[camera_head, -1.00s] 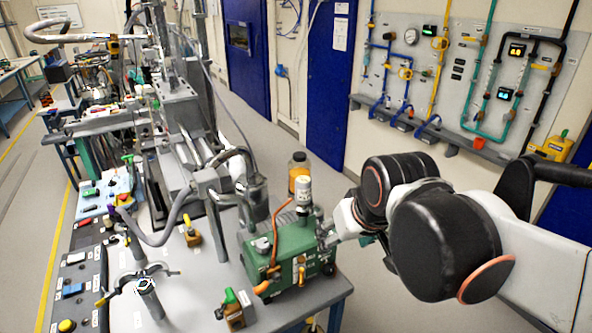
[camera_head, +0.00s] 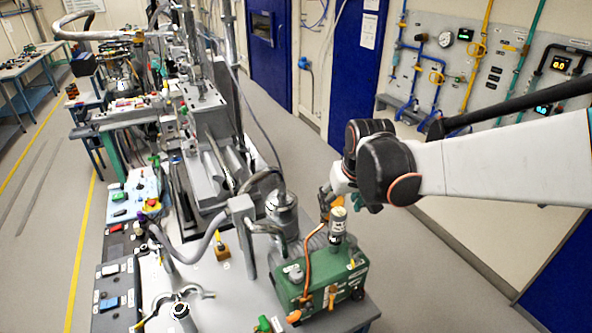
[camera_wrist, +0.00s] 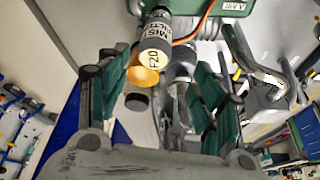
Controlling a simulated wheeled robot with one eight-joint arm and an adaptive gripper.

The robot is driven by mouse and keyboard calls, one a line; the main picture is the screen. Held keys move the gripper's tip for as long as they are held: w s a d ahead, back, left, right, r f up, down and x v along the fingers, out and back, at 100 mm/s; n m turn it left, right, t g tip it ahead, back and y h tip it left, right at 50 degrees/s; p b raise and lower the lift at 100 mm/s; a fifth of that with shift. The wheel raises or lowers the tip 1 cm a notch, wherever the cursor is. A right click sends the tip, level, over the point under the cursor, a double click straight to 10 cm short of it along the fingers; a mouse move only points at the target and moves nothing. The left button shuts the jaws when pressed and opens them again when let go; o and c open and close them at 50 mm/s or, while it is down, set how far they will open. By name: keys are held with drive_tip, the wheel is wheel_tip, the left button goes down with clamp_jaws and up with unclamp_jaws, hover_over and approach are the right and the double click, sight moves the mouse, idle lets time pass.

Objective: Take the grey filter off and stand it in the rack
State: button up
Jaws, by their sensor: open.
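The grey filter (camera_head: 338,222), a dark cylinder with a pale label and a light end, stands upright on the green pump (camera_head: 318,272). In the wrist view the filter (camera_wrist: 155,42) shows its printed label, ahead of and roughly between my fingers. My gripper (camera_wrist: 162,66) is open, with nothing between its green fingers. In the head view my wrist is just right of and behind the filter, and the fingers are mostly hidden. I cannot pick out the rack in either view.
An orange hose (camera_head: 308,252) rises beside the filter. A metal pipe fitting (camera_head: 282,212) stands left of the pump. Blue doors (camera_head: 357,80) and a gauge panel are behind.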

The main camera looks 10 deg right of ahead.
sight(340, 214)
drive_tip(key=x, duration=0.2)
drive_tip(key=shift+w+f, duration=0.2)
drive_tip(key=shift+f, duration=0.15)
drive_tip(key=shift+s+d+b+x, duration=0.1)
drive_tip(key=shift+d+b+x, duration=0.05)
drive_tip(key=shift+x, duration=0.75)
drive_tip(key=shift+s+d+b+x, duration=0.1)
drive_tip(key=shift+b+x, duration=0.1)
drive_tip(key=shift+x, duration=0.65)
drive_tip(key=shift+s+d+b+x, duration=0.1)
drive_tip(key=shift+d+b+x, duration=0.05)
drive_tip(key=shift+x, duration=0.75)
drive_tip(key=shift+f, duration=0.1)
drive_tip(key=c, duration=1.2)
